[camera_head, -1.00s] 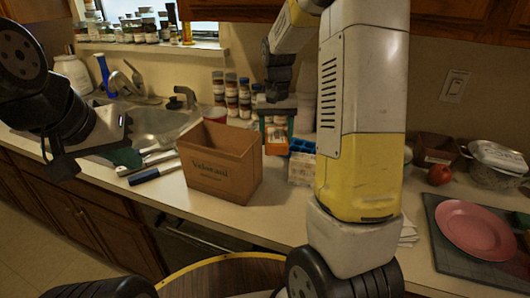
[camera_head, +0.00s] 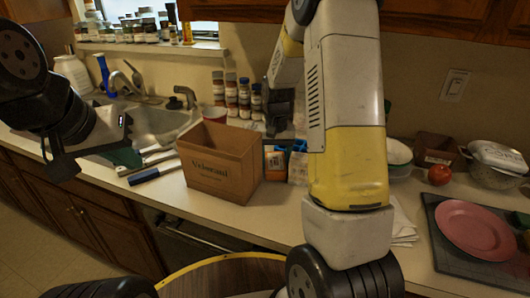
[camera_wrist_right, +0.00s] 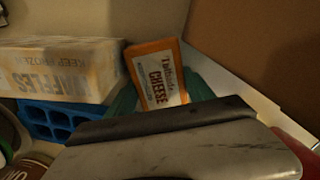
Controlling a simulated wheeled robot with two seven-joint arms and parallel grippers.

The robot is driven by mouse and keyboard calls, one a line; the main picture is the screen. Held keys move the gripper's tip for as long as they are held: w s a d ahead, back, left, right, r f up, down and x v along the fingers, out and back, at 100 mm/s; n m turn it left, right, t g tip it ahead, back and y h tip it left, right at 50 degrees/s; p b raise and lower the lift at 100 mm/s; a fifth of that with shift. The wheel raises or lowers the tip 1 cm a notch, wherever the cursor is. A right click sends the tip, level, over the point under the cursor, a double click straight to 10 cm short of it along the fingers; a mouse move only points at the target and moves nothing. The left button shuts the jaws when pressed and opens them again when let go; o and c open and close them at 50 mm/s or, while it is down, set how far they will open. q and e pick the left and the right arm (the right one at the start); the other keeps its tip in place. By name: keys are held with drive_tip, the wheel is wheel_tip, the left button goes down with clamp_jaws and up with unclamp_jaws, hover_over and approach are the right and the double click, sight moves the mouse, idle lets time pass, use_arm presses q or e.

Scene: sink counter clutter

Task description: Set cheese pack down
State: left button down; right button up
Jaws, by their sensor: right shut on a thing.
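My left gripper (camera_head: 95,160) is open and empty, over the counter left of the bag.
A white waffles box (camera_wrist_right: 60,68) and a blue egg-carton-like holder (camera_wrist_right: 52,118) are close beside the pack. Spice jars (camera_head: 244,98) stand behind the bag. A pink plate (camera_head: 478,230) lies on a dark board at right. Counter in front of the bag is clear.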

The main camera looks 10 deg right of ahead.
drive_tip(key=shift+f, duration=0.15)
drive_tip(key=o, duration=1.8)
